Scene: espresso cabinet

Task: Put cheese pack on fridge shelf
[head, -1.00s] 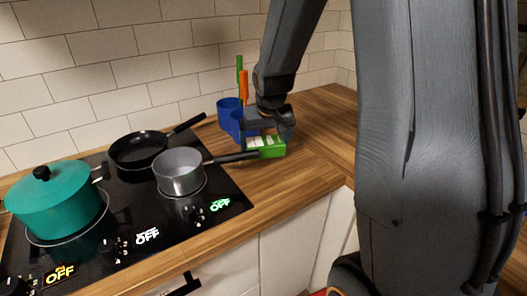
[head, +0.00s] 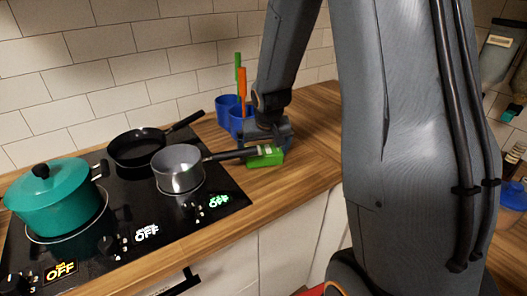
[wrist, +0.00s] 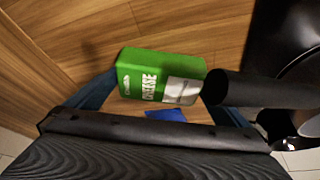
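The cheese pack (head: 265,157) is a green box with white lettering. It lies on the wooden counter beside the end of the saucepan handle. In the wrist view the cheese pack (wrist: 150,72) shows ahead of my gripper, its right end next to the dark handle. My gripper (head: 267,138) is low over the counter, just behind the pack. In the wrist view its blue-grey fingers (wrist: 163,92) are spread on either side of the pack. The left fingertip is close to the pack's left edge; the handle partly hides the right one. The fridge shelf is not clearly in view.
The saucepan (head: 179,168) has its handle (head: 231,154) reaching over the counter to the pack. A frying pan (head: 137,147) and a teal pot (head: 56,199) stand on the cooktop. Blue utensil cups (head: 230,108) stand behind my gripper. Bare counter (head: 312,147) lies to the right.

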